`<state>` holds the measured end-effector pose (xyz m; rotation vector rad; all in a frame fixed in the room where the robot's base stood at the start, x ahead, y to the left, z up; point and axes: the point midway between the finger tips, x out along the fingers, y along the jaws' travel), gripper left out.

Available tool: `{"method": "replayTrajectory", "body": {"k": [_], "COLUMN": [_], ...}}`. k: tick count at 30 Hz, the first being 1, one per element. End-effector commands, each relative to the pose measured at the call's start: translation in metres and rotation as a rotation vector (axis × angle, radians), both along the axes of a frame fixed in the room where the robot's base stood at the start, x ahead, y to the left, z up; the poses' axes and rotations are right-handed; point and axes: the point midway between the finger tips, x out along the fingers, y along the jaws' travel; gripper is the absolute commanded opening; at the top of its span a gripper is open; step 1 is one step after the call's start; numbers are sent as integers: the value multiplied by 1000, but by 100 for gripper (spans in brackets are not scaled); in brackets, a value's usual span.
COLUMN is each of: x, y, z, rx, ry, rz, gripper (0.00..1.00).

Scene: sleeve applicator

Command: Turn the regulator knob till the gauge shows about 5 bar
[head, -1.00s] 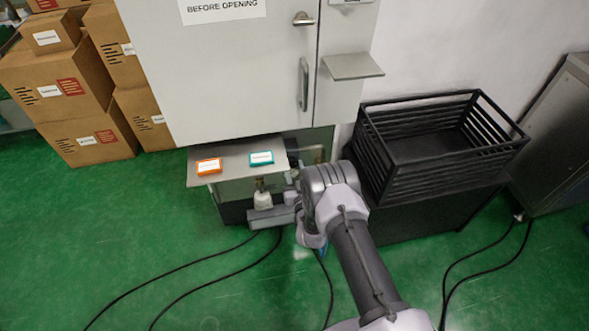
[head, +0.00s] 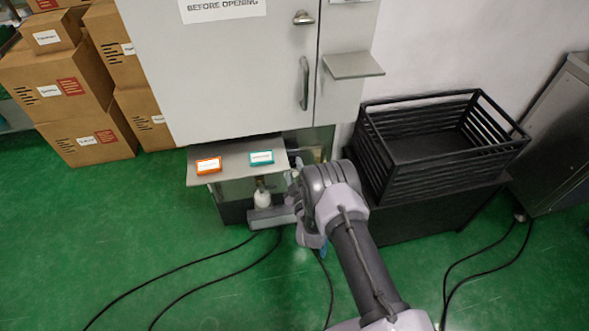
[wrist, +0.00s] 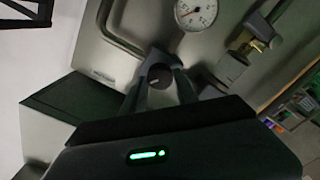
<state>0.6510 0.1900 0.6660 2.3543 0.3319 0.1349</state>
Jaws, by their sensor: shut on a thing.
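The regulator knob (wrist: 160,75) is a dark round knob with a pale mark, in the upper middle of the wrist view. My gripper (wrist: 160,80) is shut on it, one finger on each side. The gauge (wrist: 196,13) is a white round dial just above and right of the knob, cut by the top edge of the view. Its needle and numbers are too small to read surely. In the head view my gripper (head: 293,180) is at the cabinet's lower front, and my arm hides the knob and gauge there.
A brass fitting with a valve (wrist: 255,45) sits right of the gauge. In the head view a shelf (head: 230,175) holds an orange box (head: 209,165) and a teal box (head: 261,158). A black crate (head: 440,180) stands to the right. Cables (head: 190,270) lie on the green floor.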

Motion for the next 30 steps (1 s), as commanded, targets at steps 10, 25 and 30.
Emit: {"method": "replayTrajectory", "body": {"k": [10, 25, 30], "x": [0, 0, 0], "y": [0, -1, -1], "z": [-1, -1, -1], "rx": [-313, -735, -836], "ry": [-89, -209, -238], "rz": [-2, -2, -2], "gripper": [0, 0, 0]}}
